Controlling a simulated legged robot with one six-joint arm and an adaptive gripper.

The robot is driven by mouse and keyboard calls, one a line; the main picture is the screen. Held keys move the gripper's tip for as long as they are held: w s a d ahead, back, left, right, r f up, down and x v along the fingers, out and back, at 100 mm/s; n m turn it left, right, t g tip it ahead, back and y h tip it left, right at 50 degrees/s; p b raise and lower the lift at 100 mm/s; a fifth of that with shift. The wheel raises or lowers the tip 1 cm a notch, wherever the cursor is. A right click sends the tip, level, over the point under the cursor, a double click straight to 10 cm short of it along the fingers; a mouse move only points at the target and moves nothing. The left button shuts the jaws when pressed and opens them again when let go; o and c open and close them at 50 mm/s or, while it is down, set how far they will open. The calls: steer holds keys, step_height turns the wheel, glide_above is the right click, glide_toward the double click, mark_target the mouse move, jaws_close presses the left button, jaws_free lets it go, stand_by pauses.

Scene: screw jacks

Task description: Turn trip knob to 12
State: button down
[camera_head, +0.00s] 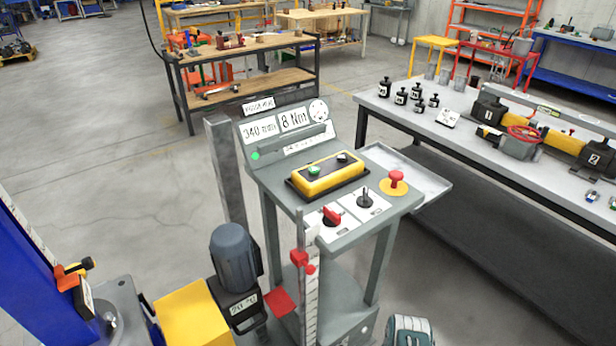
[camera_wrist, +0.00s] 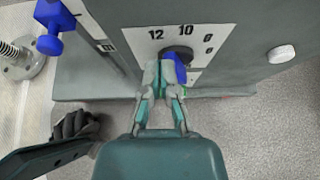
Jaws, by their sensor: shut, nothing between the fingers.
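The marks 12 and 10 are readable; two more to the right are small. Which mark the knob points to I cannot tell. My gripper (camera_wrist: 162,76) is shut and empty, its tips close to the left side of the grip. Contact is unclear. The head view does not show the fingertips.
The console (camera_head: 245,150) also carries a yellow button box (camera_head: 328,177), a black selector (camera_head: 366,198) and a red mushroom button (camera_head: 396,179). A ruled post with red clamps (camera_head: 302,260) stands in front. A motor (camera_head: 234,258) stands at left. A workbench (camera_head: 450,140) is at right.

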steer(key=shift+s+d+r, duration=0.1)
steer(key=shift+s+d, duration=0.75)
steer(key=shift+s, duration=0.25)
steer(key=shift+s+d+r, duration=0.1)
steer(key=shift+s+d, duration=0.7)
steer(key=shift+s, duration=0.3)
steer(key=shift+w+a+r, duration=0.1)
steer(key=shift+w+a, duration=0.2)
steer(key=shift+w, duration=0.7)
steer(key=shift+w+a+r, duration=0.1)
steer(key=shift+w+a, duration=0.25)
steer(key=shift+w, duration=0.7)
steer(key=shift+w+a, duration=0.3)
steer(key=shift+w, duration=0.7)
steer(key=shift+f, duration=0.35)
steer(key=shift+s+a, duration=0.25)
steer(key=shift+a, duration=0.05)
steer(key=shift+r, duration=0.1)
steer(key=shift+r, duration=0.3)
